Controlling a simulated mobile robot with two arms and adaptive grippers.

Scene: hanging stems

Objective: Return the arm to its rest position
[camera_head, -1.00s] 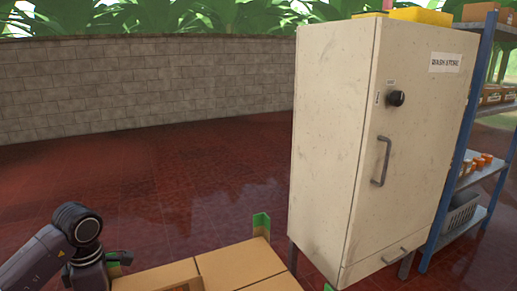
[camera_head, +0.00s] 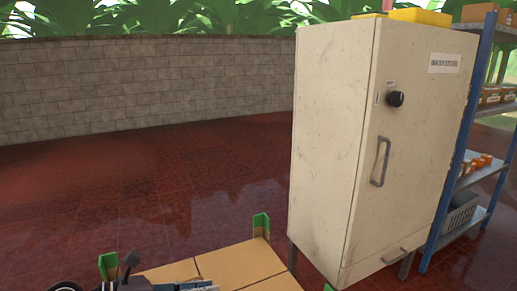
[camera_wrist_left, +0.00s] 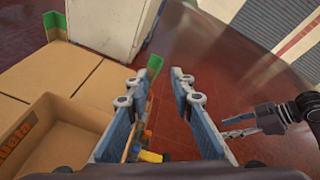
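My left gripper (camera_wrist_left: 159,82) is open in the left wrist view, its two blue-grey fingers apart with nothing held between them. Red floor shows in the gap. In the head view only a small part of my left gripper (camera_head: 188,286) shows at the bottom edge, in front of the cardboard boxes; the rest of the arm is mostly out of frame. My right gripper (camera_wrist_left: 229,127) shows at the right of the left wrist view. Its two thin fingers are apart and nothing is seen between them.
Cardboard boxes (camera_head: 239,262) with green corner posts (camera_head: 261,225) stand low ahead. An open box (camera_wrist_left: 63,137) lies left of my left gripper. A cream cabinet (camera_head: 330,150) and a blue shelf rack (camera_head: 470,150) stand at the right. The red floor (camera_head: 150,190) toward the wall is clear.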

